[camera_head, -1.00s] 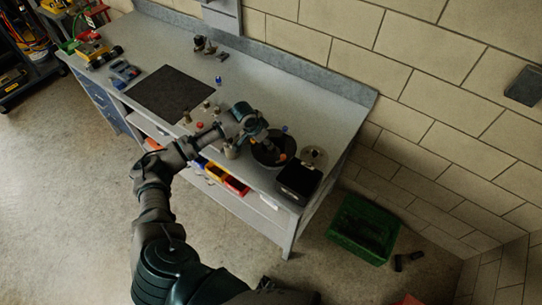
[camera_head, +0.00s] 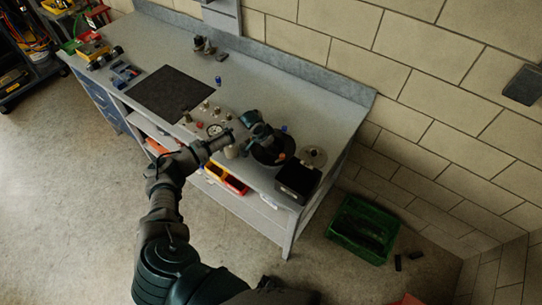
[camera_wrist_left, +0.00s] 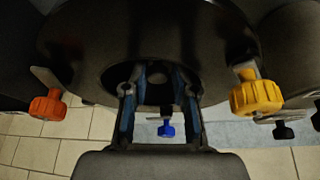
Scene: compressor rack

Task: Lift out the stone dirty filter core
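A round black housing (camera_head: 266,158) stands near the right end of the workbench. In the left wrist view its dark rim and bowl (camera_wrist_left: 85,45) fill the upper part, with a red-orange knob (camera_wrist_left: 48,106), a yellow-orange knob (camera_wrist_left: 256,97) and a blue knob (camera_wrist_left: 166,129) around it. My left gripper (camera_head: 267,143) points down into the housing's mouth. In the left wrist view its two fingers (camera_wrist_left: 158,88) are apart. A dark round shape with a hole shows between them; I cannot tell whether it is the filter core or whether the fingers touch it. My right gripper is out of view.
A round metal lid (camera_head: 313,156) and a black box (camera_head: 297,180) stand right of the housing. Small fittings and a gauge (camera_head: 214,130) lie to its left. A black mat (camera_head: 172,93) lies on the bench (camera_head: 290,90). A green crate (camera_head: 362,229) is on the floor.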

